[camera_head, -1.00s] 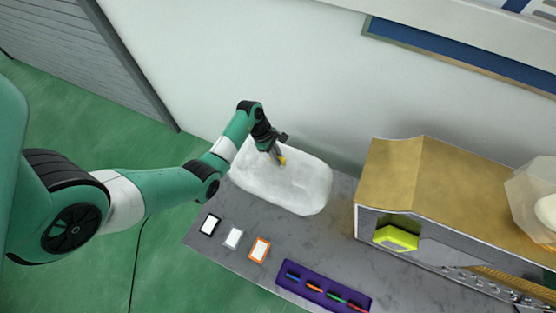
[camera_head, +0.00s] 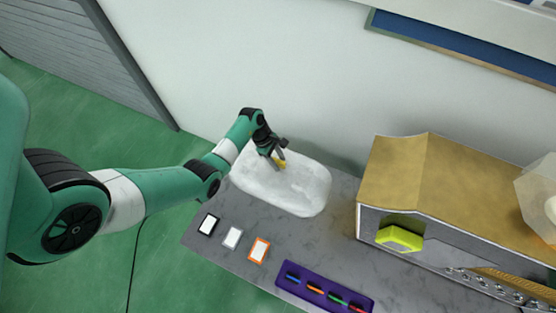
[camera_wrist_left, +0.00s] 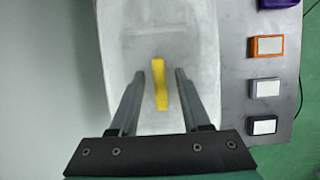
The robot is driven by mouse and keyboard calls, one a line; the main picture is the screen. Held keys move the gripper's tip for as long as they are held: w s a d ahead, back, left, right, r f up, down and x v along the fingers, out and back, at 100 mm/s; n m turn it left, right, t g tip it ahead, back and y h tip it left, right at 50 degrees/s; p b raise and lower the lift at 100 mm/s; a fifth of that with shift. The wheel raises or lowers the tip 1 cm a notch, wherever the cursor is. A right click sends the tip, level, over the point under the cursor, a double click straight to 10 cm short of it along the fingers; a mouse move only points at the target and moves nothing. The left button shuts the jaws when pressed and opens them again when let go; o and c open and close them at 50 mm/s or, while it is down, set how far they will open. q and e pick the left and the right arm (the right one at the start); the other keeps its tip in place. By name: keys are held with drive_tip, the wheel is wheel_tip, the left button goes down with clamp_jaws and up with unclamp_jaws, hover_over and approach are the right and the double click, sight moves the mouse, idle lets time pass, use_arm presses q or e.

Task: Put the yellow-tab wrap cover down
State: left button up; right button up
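The wrap cover (camera_head: 300,190) is a whitish, translucent rounded box shape on the grey counter, near the wall. Its yellow tab (camera_wrist_left: 160,85) stands between my left gripper's fingers in the left wrist view, with a clear gap on each side. My left gripper (camera_wrist_left: 158,80) is open around the tab and not touching it. In the head view the left gripper (camera_head: 279,163) is at the top of the cover, and the yellow tab (camera_head: 281,164) shows partly beside a finger. My right gripper is not in view.
Cards with black, grey and orange frames (camera_head: 259,250) lie on the counter (camera_head: 205,255) in front of the cover. A purple tray (camera_head: 283,282) with several coloured sticks is further right. A gold-topped machine (camera_head: 400,165) with a yellow-green piece (camera_head: 400,238) stands right of the cover.

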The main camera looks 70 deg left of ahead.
use_arm(q)
drive_tip(key=shift+r, duration=0.1)
drive_tip(key=shift+r, duration=0.25)
drive_tip(key=p+v, duration=0.4)
drive_tip(key=v, duration=0.7)
drive_tip(key=shift+s+a+r, duration=0.15)
drive_tip(key=shift+r, duration=0.1)
